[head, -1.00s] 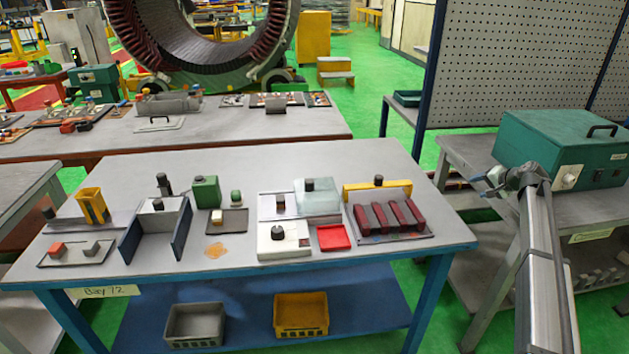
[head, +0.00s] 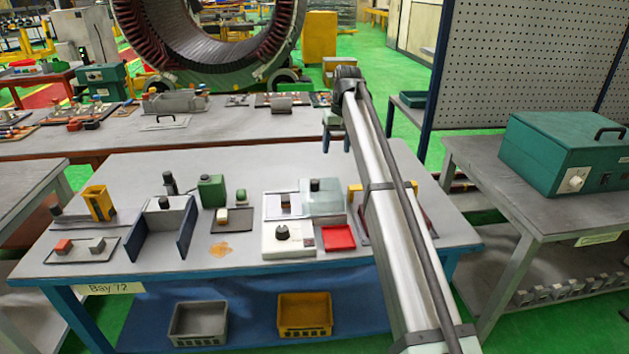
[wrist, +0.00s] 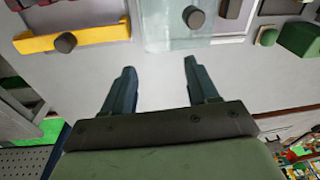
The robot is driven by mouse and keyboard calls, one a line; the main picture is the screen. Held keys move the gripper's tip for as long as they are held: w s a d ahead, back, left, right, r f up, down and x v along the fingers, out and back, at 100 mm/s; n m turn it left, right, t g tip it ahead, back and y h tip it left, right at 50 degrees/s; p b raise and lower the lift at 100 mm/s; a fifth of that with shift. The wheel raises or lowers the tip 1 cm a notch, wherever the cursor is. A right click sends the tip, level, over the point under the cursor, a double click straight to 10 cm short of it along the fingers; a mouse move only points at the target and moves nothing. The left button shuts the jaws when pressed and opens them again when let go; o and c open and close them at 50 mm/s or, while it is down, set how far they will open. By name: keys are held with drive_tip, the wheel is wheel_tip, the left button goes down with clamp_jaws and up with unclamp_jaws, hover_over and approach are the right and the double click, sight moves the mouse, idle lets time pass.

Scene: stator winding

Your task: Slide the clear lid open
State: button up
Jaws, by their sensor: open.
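The clear lid (head: 322,202) is a pale see-through cover with a dark knob (head: 314,185) on top. It sits at the right of a light tray (head: 270,210) on the near workbench. In the wrist view the lid (wrist: 165,35) is at the top, with its knob (wrist: 193,17) near the upper edge. My gripper (head: 335,148) is open and empty, above the bench behind the lid. In the wrist view its two fingers (wrist: 158,70) point toward the lid with a gap between them, apart from the lid and knob.
A yellow bar (head: 354,191) with a dark knob stands right of the lid; my arm partly hides it and the dark red blocks. A white box with a black dial (head: 284,238) and a red tray (head: 338,237) lie in front. The bench behind the lid is clear.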

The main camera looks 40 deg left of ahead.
drive_tip(key=n+h, duration=0.1)
approach(315, 180)
wheel_tip(315, 180, down, 10)
drive_tip(key=shift+s+a+r, duration=0.1)
drive_tip(key=shift+a, duration=0.05)
idle(0.6)
clamp_jaws()
idle(0.5)
